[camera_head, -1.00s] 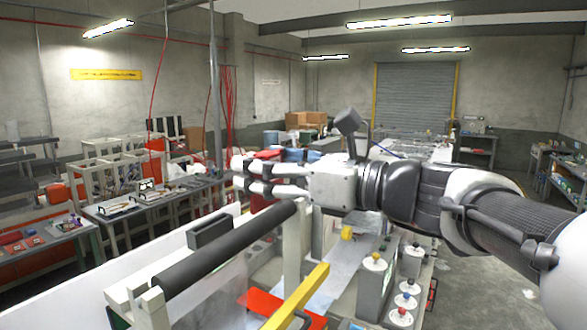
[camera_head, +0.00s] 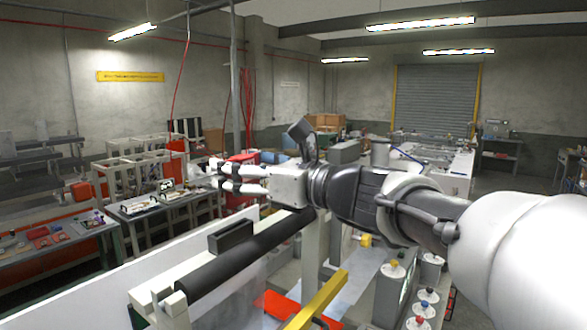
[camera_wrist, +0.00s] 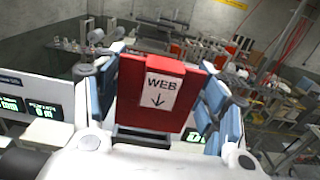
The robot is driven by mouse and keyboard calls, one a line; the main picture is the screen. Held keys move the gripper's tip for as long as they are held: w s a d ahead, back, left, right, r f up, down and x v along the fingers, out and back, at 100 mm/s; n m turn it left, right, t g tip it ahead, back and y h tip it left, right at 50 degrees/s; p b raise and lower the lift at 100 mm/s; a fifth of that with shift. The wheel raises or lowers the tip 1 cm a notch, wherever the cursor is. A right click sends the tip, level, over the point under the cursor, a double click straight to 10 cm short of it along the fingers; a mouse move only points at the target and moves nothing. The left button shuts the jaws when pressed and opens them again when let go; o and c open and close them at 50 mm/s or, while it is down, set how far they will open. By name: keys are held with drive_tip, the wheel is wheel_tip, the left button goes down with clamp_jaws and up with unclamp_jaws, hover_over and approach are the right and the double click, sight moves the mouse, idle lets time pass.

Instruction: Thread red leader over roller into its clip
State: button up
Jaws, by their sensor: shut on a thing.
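The red leader (camera_wrist: 157,92) carries a white label reading "WEB" with a down arrow. In the wrist view it sits between the blue pads of my gripper (camera_wrist: 160,90), which is shut on it. In the head view my gripper (camera_head: 222,177) is above and beyond the long black roller (camera_head: 245,247), its fingers pointing left. Red shows around the fingers there, but I cannot cleanly separate the leader from the background. A yellow bar (camera_head: 320,300) crosses the near part of the machine, with a red piece beneath it. I cannot make out the clip.
A white panel (camera_head: 150,275) runs left of the roller. Coloured buttons (camera_head: 420,308) stand at the machine's right. Benches with white frames (camera_head: 140,170) lie at the left. Green digital displays (camera_wrist: 45,110) show in the wrist view.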

drive_tip(key=shift+w+a+f+b, duration=0.45)
drive_tip(key=shift+w+a+f, duration=0.05)
drive_tip(key=shift+a+f, duration=0.35)
drive_tip(key=shift+w+a+f+b, duration=0.4)
drive_tip(key=shift+w+a+f, duration=0.1)
drive_tip(key=shift+a+f, duration=0.3)
drive_tip(key=shift+f+b, duration=0.85)
drive_tip(key=shift+f+b, duration=2.05)
drive_tip(key=shift+f, duration=0.1)
drive_tip(key=o, duration=1.2)
drive_tip(key=shift+c, duration=0.2)
drive_tip(key=v, duration=1.2)
